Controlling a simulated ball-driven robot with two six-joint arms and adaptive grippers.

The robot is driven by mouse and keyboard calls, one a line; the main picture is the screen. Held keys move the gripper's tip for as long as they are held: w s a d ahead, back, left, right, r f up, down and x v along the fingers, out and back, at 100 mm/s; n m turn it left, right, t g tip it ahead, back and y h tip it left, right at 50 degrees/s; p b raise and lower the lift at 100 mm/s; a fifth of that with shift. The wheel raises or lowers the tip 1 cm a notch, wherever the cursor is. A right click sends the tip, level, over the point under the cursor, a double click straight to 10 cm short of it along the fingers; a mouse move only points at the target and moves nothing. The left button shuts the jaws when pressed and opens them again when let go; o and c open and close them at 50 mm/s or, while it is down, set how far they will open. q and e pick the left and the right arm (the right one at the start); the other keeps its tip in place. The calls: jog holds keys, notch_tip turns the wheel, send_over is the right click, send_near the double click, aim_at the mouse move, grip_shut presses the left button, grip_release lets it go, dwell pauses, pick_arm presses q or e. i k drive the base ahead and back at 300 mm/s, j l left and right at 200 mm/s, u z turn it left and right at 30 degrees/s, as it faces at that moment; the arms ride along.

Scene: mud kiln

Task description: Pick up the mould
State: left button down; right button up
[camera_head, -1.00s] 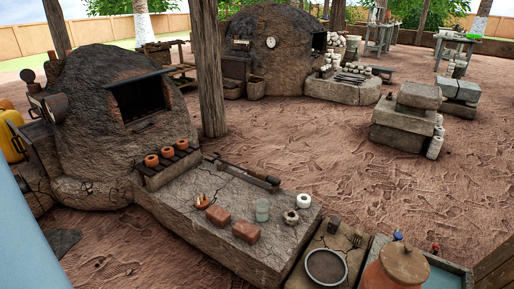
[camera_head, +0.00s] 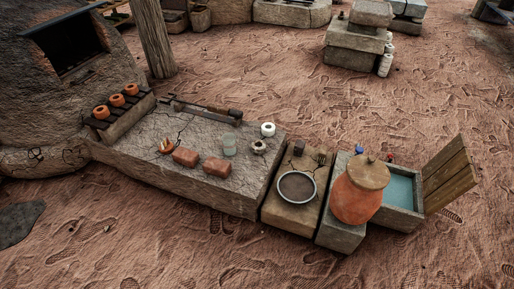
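I cannot tell for sure which thing is the mould. On the cracked stone slab (camera_head: 205,192) are two reddish-brown blocks (camera_head: 186,156) (camera_head: 217,167), a clear greenish cup (camera_head: 229,146), a white ring-like piece (camera_head: 268,129), a small grey pot (camera_head: 259,147) and a small orange pronged piece (camera_head: 166,146). On the lower stone block (camera_head: 290,216) to the right are a round pan with a pale rim (camera_head: 297,186), a small dark block (camera_head: 298,148) and a fork-like tool (camera_head: 321,158). Neither of my grippers is in view.
A large orange lidded jar (camera_head: 357,196) stands beside a water basin (camera_head: 403,190) with a wooden board (camera_head: 448,175). Three orange pots (camera_head: 116,99) sit on a rack by the kiln (camera_head: 40,95). A wooden post (camera_head: 154,40) rises behind the slab. The front ground (camera_head: 260,255) is clear.

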aim_at(258, 147)
jog(key=i+j+u, duration=0.1)
jog(key=i+u, duration=0.25)
jog(key=i, duration=0.6)
